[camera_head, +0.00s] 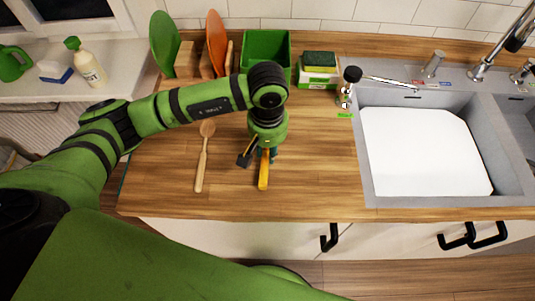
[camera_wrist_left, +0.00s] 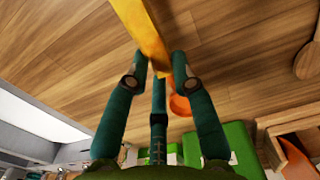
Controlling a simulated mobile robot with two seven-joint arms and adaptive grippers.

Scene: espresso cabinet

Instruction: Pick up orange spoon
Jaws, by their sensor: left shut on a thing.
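The orange spoon has a yellow-orange handle (camera_head: 264,172) pointing to the counter's front edge in the head view. In the left wrist view the handle (camera_wrist_left: 143,32) runs between the fingertips, and an orange bowl end (camera_wrist_left: 180,105) shows behind the fingers. My left gripper (camera_head: 265,153) reaches down over the counter and is shut on the spoon. Its fingers also show in the left wrist view (camera_wrist_left: 157,72). The gripper hides the spoon's middle, and I cannot tell whether the spoon still touches the counter. My right gripper is not in view.
A wooden spoon (camera_head: 203,157) lies left of the gripper. A green bin (camera_head: 267,47), a sponge box (camera_head: 318,74) and upright green (camera_head: 164,43) and orange (camera_head: 216,42) boards stand at the back. The sink (camera_head: 364,150) is at the right. Counter right of the gripper is clear.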

